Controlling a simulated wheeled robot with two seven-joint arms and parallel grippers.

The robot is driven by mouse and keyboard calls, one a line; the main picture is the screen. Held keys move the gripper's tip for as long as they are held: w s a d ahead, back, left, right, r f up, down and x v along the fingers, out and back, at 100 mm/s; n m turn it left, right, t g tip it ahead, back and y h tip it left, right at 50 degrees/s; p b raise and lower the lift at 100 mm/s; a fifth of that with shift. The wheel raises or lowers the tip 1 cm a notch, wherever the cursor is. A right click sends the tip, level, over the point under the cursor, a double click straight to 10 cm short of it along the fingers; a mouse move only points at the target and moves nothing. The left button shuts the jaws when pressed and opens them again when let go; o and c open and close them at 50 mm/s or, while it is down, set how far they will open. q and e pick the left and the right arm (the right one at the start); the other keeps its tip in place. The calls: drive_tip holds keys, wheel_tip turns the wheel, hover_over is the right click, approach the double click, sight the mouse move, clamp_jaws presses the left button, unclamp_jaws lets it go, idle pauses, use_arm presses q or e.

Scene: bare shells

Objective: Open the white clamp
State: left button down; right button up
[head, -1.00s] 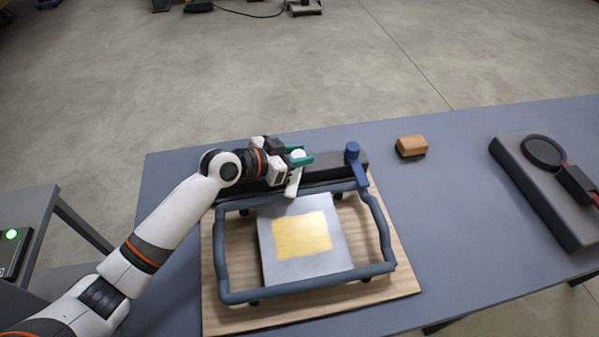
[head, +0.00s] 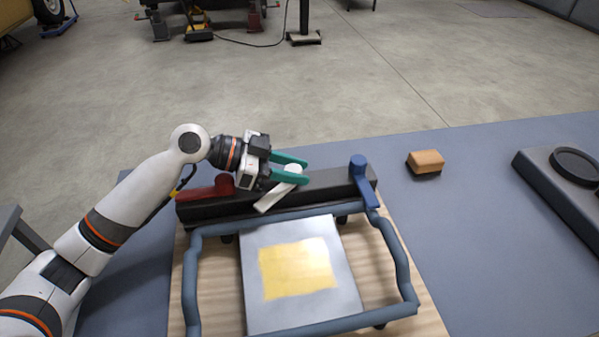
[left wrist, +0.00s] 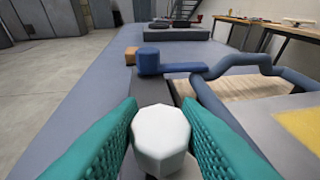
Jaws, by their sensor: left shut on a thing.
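The white clamp (head: 274,199) sits on a dark bar at the back of the frame fixture, between a red clamp and a blue clamp. Its lever slants from the knob towards the front left. My left gripper (head: 303,171) comes in from the left with its teal fingers shut on the clamp's white knob. My right gripper is not in view.
The red clamp (head: 207,191) lies along the bar (head: 325,183) at left. The blue clamp (head: 360,172) stands at right, its lever reaching the blue-grey frame (head: 405,275). A silver plate with a yellow patch (head: 298,268) lies inside.

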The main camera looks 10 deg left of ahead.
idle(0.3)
use_arm(q)
drive_tip(key=c, duration=1)
unclamp_jaws()
drive_tip(key=shift+c, duration=0.2)
drive_tip(key=b+v, duration=0.1)
drive_tip(key=v, duration=1.1)
drive_tip(key=shift+r, duration=0.1)
drive_tip(key=shift+c, duration=0.2)
